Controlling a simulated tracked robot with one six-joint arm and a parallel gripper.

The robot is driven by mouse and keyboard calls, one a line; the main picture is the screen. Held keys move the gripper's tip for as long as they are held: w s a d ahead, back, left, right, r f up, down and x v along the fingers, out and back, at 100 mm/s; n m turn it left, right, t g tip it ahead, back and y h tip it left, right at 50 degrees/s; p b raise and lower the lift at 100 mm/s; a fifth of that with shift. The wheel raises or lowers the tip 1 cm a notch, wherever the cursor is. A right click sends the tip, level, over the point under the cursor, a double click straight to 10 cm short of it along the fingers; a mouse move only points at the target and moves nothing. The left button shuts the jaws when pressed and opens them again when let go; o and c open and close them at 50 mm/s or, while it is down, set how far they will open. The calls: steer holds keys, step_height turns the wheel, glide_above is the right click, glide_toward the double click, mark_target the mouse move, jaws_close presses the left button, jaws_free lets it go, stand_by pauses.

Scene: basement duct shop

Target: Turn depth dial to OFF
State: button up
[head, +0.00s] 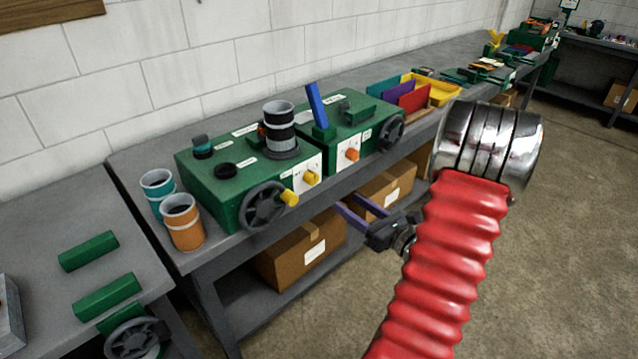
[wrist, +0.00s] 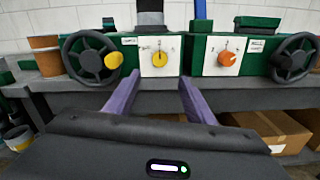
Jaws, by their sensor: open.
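Two dials on white plates face me. The yellow dial (head: 312,178) is on the front of the left green machine (head: 215,188), and it also shows in the wrist view (wrist: 160,60). The orange dial (head: 352,155) is on the right green machine (head: 368,128); in the wrist view (wrist: 228,59) it is right of the yellow one. Their plate markings are too small to read, so I cannot tell which is the depth dial. My gripper (head: 345,200) is open and empty, in front of the bench. In the wrist view its purple fingers (wrist: 160,80) point towards the yellow dial, apart from it.
A handwheel (head: 264,206) with a yellow knob is left of the yellow dial. Another handwheel (head: 391,133) is right of the orange dial. Orange (head: 184,232) and teal (head: 157,200) cups stand at the left. Cardboard boxes (head: 300,258) sit on the shelf below.

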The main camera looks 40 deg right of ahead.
mark_target(315, 181)
steer(key=w, duration=1.3)
steer(key=shift+w+a, duration=0.1)
steer(key=shift+w, duration=0.2)
steer(key=c, duration=1.1)
